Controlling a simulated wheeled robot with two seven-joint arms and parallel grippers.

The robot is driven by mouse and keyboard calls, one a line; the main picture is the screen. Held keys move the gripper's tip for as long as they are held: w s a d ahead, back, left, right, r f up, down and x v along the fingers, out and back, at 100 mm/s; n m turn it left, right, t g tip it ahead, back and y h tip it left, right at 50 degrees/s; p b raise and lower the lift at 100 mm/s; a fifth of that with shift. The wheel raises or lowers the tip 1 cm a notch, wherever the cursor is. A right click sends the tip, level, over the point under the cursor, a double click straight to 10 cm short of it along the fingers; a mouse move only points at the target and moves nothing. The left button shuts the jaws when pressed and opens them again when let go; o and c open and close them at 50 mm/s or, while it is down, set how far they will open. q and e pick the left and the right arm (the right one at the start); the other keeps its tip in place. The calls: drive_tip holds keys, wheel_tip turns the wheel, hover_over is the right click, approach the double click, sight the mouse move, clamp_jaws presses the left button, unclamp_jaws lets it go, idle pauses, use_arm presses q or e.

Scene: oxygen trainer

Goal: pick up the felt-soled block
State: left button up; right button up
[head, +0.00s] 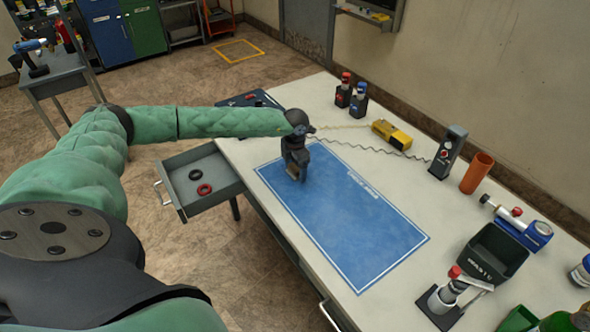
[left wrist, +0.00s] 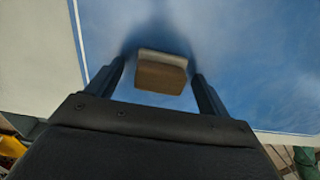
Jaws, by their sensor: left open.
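The felt-soled block (left wrist: 162,75) is a small brown wooden block with a paler layer along one side. In the left wrist view it lies between the two fingers of my left gripper (left wrist: 158,84), which is open, with a gap on each side of the block. In the head view the left gripper (head: 297,175) points down over the far left part of the blue mat (head: 360,228). The block (head: 292,170) is mostly hidden there behind the gripper. My right gripper is not in view.
An open drawer (head: 222,190) holding a black and a red ring juts out left of the table. A yellow device (head: 391,134), an orange cylinder (head: 477,173) and a black bin (head: 492,253) stand beyond the mat. The mat's near part is clear.

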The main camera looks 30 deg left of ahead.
use_arm(q)
drive_tip(key=c, duration=1.1)
